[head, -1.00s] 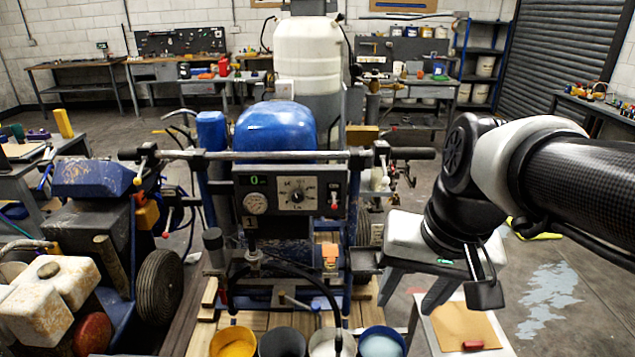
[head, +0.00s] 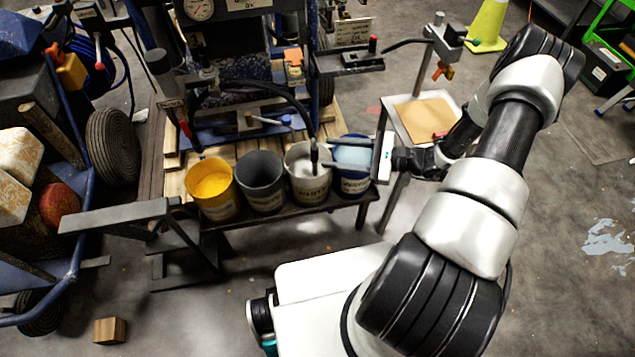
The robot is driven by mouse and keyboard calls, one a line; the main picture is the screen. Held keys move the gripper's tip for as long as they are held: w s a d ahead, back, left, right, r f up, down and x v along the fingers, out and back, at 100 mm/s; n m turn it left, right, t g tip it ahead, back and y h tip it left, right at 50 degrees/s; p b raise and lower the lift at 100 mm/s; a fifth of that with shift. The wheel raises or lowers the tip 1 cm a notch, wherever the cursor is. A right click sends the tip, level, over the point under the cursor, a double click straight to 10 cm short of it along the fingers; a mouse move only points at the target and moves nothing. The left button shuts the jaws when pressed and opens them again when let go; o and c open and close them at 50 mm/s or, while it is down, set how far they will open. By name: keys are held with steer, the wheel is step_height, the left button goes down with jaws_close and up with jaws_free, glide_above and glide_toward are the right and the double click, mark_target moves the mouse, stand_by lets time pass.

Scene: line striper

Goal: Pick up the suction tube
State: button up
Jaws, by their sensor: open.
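The suction tube (head: 314,154) is a dark upright pipe at the end of a black hose. Its lower end stands in the white bucket (head: 306,184), and the hose arches up and left towards the machine. My gripper (head: 343,153) is open, reaching in from the right over the blue bucket (head: 354,181). Its fingers point left towards the tube, with the tips close to its right side. Whether they touch it or straddle it I cannot tell. The tube's bottom is hidden inside the bucket.
A yellow bucket (head: 213,190) and a dark grey bucket (head: 261,182) stand left of the white one on a low bench. A small table with a tan board (head: 426,119) is behind my wrist. A wheeled cart (head: 70,235) is at left. Floor at right is open.

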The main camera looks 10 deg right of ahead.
steer(key=d+f+m+t+h, duration=0.25)
steer(key=f+m+t, duration=0.2)
steer(key=f, duration=0.35)
steer(key=d+f+m+t+h, duration=0.2)
steer(key=f+m+t+h, duration=0.15)
steer(key=f+m, duration=0.3)
steer(key=b, duration=0.3)
glide_toward(317, 155)
steer(key=shift+t, duration=0.3)
steer(key=x, duration=0.6)
steer(key=shift+w+a+r, duration=0.1)
steer(key=shift+w+a, duration=0.3)
steer(key=shift+w, duration=0.15)
steer(key=x, duration=0.2)
steer(key=b+x, duration=0.1)
steer(key=x, duration=0.1)
steer(key=shift+w+f, duration=0.1)
steer(key=shift+f, duration=0.3)
jaws_close()
steer(key=shift+r, duration=0.1)
